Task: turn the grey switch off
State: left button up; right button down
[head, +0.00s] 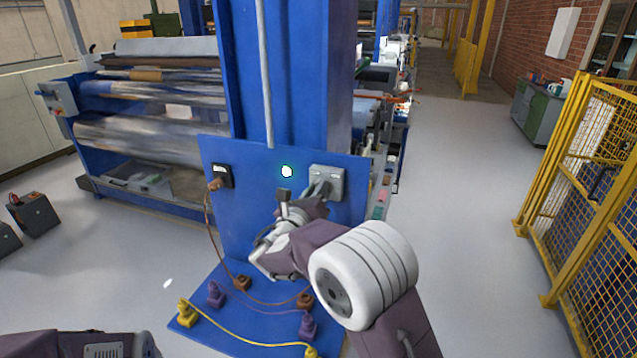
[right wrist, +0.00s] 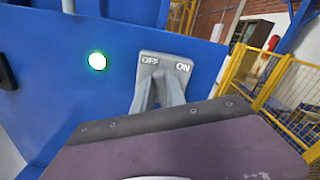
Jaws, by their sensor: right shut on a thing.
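The grey switch (head: 338,187) is a square box on the upright blue panel, toward its right edge. In the right wrist view the switch (right wrist: 187,84) shows OFF at its upper left and ON at its upper right. My right gripper (head: 322,188) reaches up to the front of the switch. Its grey fingers (right wrist: 160,82) come together there, shut on the switch lever. The lever is mostly hidden by the fingers, and I cannot tell which way it tilts. A round lamp (head: 287,171) left of the switch glows white with a greenish rim. My left gripper is out of view.
A black socket (head: 222,176) on the panel's left has a brown cable plugged in. Yellow, purple and brown plugs with cables lie on the blue base plate (head: 225,325). A blue column (head: 305,70) stands behind the panel. Yellow fencing (head: 590,190) is at right; the aisle floor between is clear.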

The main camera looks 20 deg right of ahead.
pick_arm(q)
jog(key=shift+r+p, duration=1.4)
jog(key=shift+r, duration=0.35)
pick_arm(e)
jog(key=shift+w+a+n, duration=0.1)
jog(key=shift+n, duration=0.95)
jog(key=shift+w+a+n, duration=0.1)
jog(key=shift+n, duration=0.95)
jog(key=shift+f, duration=0.1)
jog(key=c, duration=1.4)
grip_release()
jog(key=shift+f, duration=0.1)
jog(key=shift+o, duration=0.2)
